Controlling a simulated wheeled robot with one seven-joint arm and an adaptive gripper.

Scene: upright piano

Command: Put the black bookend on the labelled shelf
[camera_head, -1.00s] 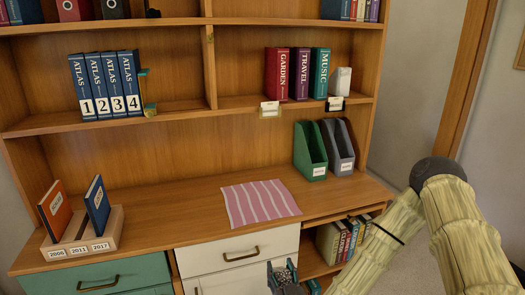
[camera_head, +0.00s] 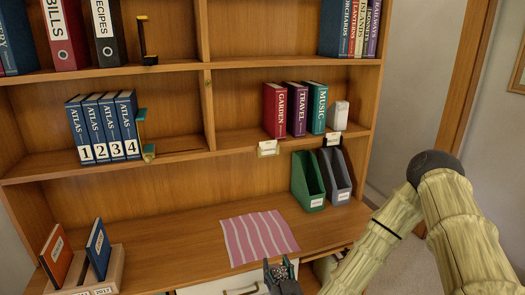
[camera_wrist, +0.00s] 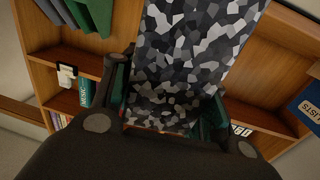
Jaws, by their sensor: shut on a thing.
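My gripper (camera_head: 280,270), with teal fingers, is over the front edge of the desk in the head view. In the wrist view its fingers (camera_wrist: 165,105) are shut on a black, grey and white speckled thing (camera_wrist: 195,45) with a broad flat face and a bend near the fingers. I cannot tell its whole shape, and the head view barely shows it. A black bookend with yellow edges (camera_head: 148,42) stands on the upper shelf beside the RECIPES binder.
Atlas volumes (camera_head: 105,130) and a teal bookend (camera_head: 145,135) stand on the middle shelf's left part, with bare shelf to their right. Magazine files (camera_head: 308,182) and a striped cloth (camera_head: 258,238) are on the desk. A book holder (camera_head: 105,270) stands at left.

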